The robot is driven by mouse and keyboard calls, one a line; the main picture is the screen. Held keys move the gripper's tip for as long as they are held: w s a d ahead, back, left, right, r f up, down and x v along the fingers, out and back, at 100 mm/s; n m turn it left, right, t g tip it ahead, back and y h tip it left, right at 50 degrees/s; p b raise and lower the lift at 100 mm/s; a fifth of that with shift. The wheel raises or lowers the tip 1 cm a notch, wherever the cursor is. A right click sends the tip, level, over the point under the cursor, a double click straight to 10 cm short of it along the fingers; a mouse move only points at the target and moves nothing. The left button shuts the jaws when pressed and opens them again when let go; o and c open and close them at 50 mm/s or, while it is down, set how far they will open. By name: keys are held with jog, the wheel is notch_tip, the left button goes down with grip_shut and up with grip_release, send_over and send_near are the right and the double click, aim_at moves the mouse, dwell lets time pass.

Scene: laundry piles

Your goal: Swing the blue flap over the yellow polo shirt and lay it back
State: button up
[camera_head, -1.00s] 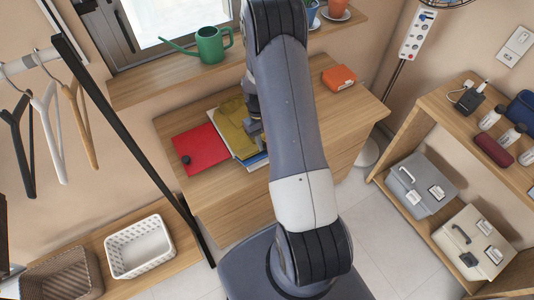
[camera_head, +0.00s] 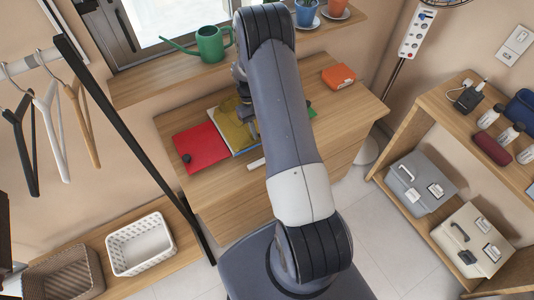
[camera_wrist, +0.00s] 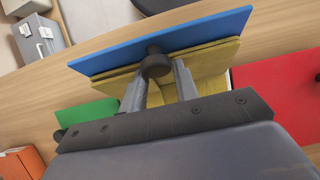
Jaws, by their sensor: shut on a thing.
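The blue flap (camera_wrist: 170,42) shows in the wrist view, tilted up above the shirt. My gripper (camera_wrist: 158,76) is shut on the flap's black knob (camera_wrist: 153,64), with a finger on either side of it. The folded yellow polo shirt (camera_wrist: 212,66) lies beside and beneath the flap. In the head view, the yellow polo shirt (camera_head: 234,128) lies on the folding board, next to the red flap (camera_head: 202,146). My gripper (camera_head: 247,108) is at the shirt's right side there, partly hidden by my arm. Most of the blue flap is hidden in the head view.
The green flap (camera_wrist: 92,114) lies flat on the wooden desk (camera_head: 342,132). An orange box (camera_head: 338,77) stands at the desk's right. A green watering can (camera_head: 205,44) stands on the sill shelf behind. A black rack post (camera_head: 135,140) rises at the left.

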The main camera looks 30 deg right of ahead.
jog(key=shift+w+r, duration=0.1)
jog(key=shift+w, duration=0.55)
jog(key=shift+w+f+g+b, duration=0.25)
jog(key=shift+w+g+b, duration=0.35)
jog(key=shift+w, duration=0.55)
jog(key=shift+c, duration=0.7)
jog(key=shift+w+a+r, duration=0.1)
jog(key=shift+r, duration=0.05)
grip_shut()
jog(key=shift+w+f+g+b, duration=0.4)
jog(key=shift+w+f+b, duration=0.15)
jog(key=shift+w+b, duration=0.15)
jog(key=shift+w, duration=0.3)
jog(key=shift+w+r+g, duration=0.1)
jog(key=shift+w+g, duration=0.15)
jog(key=shift+g, duration=0.05)
